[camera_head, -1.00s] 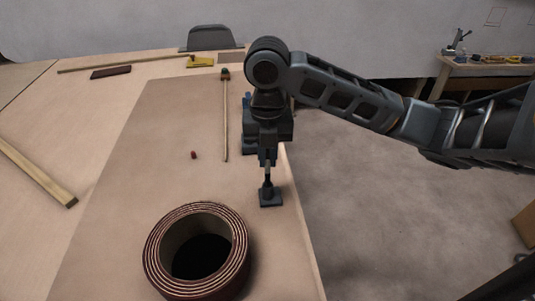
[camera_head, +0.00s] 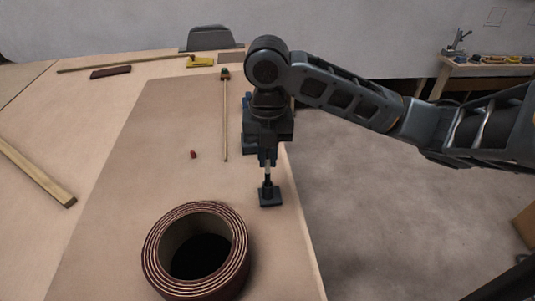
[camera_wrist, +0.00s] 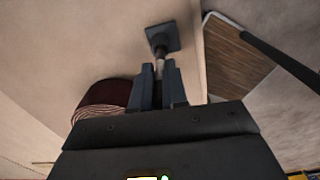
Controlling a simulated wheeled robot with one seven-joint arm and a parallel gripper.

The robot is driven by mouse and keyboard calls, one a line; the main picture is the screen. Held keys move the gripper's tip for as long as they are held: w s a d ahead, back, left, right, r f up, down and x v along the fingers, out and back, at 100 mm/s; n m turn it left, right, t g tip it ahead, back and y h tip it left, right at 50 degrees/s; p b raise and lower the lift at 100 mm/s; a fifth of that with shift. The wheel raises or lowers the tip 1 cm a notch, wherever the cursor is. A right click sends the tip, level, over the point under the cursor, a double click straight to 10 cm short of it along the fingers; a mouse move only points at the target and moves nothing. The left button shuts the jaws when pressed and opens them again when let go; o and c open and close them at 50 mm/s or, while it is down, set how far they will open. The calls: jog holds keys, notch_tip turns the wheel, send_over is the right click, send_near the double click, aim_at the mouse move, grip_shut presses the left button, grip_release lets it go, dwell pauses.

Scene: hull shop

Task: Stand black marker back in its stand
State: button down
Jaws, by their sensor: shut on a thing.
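The black marker (camera_head: 267,174) is upright between the fingers of my gripper (camera_head: 267,162), which is shut on it. Its pale upper part shows just below the fingertips. Its lower end is at the small dark square stand (camera_head: 271,195) near the right edge of the table. In the wrist view the marker (camera_wrist: 160,54) runs from between the fingers (camera_wrist: 159,72) to the stand (camera_wrist: 163,36). I cannot tell how deep it sits in the stand's socket.
A large rolled coil (camera_head: 197,252) stands to the near left of the stand. A small red piece (camera_head: 193,155) and a long thin stick (camera_head: 225,125) lie farther back. A wooden bar (camera_head: 36,174) lies at the left. The board between the bar and the coil is clear.

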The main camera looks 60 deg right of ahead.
jog(key=shift+f+b, duration=0.55)
jog(key=shift+b, duration=0.1)
dwell(0.8)
jog(key=c, duration=1.1)
grip_release()
notch_tip(320, 180, up, 8)
jog(key=shift+f+p, duration=0.1)
jog(key=shift+p, duration=0.25)
